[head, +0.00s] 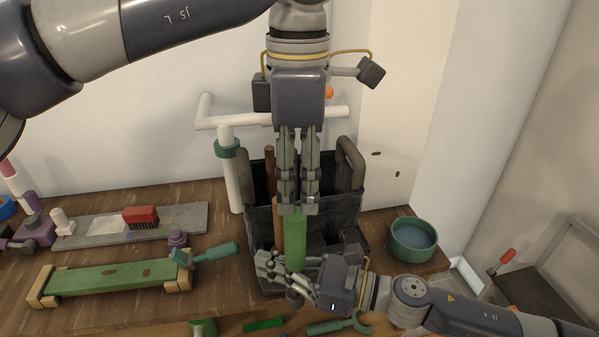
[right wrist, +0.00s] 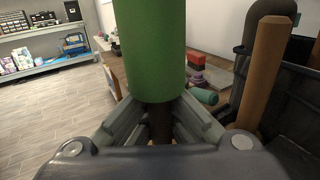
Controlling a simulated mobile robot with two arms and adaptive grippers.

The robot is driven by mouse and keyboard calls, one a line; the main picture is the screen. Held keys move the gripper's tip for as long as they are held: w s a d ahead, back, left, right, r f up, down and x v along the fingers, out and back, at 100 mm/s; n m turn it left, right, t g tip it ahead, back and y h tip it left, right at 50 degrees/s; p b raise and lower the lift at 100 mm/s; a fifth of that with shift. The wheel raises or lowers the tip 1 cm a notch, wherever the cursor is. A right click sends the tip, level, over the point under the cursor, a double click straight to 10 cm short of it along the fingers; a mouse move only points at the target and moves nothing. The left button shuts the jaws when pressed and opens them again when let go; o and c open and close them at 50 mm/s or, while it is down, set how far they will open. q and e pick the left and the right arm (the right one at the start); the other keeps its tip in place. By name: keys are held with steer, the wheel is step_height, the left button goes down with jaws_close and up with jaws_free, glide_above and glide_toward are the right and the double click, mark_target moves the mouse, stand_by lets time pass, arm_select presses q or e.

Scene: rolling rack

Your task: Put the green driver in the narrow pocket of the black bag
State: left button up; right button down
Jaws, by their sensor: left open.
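The green driver (head: 294,243) stands upright, handle up, in front of the black bag (head: 345,212). My right gripper (head: 288,277) is low on it. In the right wrist view the fingers (right wrist: 158,128) close around the dark shaft just under the green handle (right wrist: 150,50). My left gripper (head: 298,207) points straight down from above, its open fingertips at the top of the handle. I cannot tell whether they touch it. The driver and grippers hide part of the bag's front, and I cannot make out the narrow pocket.
A wooden handle (head: 278,222) rises from the bag's left side, close to the driver; it also shows in the right wrist view (right wrist: 262,75). A teal bowl (head: 413,238) stands right of the bag.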

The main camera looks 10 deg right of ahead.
mark_target(298, 238)
arm_select(q)
step_height(298, 238, down, 12)
steer(key=shift+r, duration=0.2)
stand_by(0.4)
jaws_close()
arm_select(e)
steer(key=c, duration=1.9)
jaws_free()
